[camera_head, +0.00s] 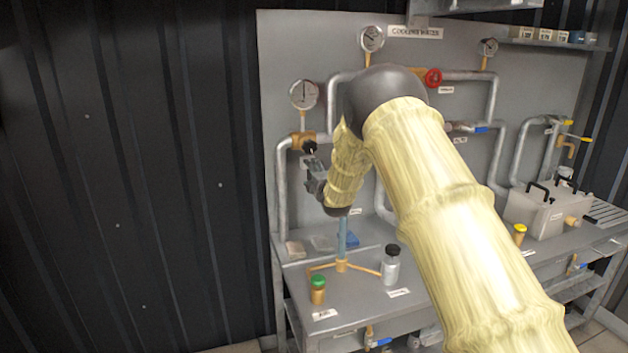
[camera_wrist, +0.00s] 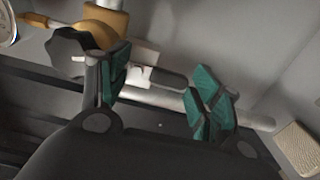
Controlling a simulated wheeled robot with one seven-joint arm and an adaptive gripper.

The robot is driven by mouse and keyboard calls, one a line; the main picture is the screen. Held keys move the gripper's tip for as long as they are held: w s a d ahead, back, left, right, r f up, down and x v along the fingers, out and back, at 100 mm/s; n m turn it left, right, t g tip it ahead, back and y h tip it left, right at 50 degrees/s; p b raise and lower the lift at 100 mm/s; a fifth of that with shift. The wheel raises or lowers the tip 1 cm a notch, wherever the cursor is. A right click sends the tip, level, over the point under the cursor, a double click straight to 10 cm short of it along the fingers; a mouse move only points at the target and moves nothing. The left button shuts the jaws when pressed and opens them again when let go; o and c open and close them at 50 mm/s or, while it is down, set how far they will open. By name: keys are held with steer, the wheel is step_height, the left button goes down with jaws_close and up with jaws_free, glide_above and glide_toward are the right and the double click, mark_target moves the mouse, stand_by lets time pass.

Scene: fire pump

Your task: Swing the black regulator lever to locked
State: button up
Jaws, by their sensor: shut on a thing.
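The black regulator lever (camera_wrist: 162,79) runs between the green-padded fingers of my gripper (camera_wrist: 160,86) in the wrist view. Its dark lobed hub (camera_wrist: 70,50) sits at the upper left, against a brass regulator body (camera_wrist: 106,22). In the head view the dark hub (camera_head: 309,147) and brass body (camera_head: 299,138) are on the left pipe, below a round gauge (camera_head: 304,94). In the head view the lever is mostly hidden by the gripper.
A grey pipe (camera_wrist: 245,117) runs close behind my fingers in the wrist view. A red handwheel (camera_head: 433,77) is on the panel (camera_head: 288,30) to the right. A green-capped jar (camera_head: 318,290) and a black-capped bottle (camera_head: 390,266) stand on the bench below. My arm covers the panel's middle.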

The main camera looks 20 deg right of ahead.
steer(key=shift+f, duration=0.1)
stand_by(0.3)
steer(key=o, duration=1)
steer(key=shift+a, duration=0.1)
steer(key=s, duration=1.2)
steer(key=shift+d, duration=0.25)
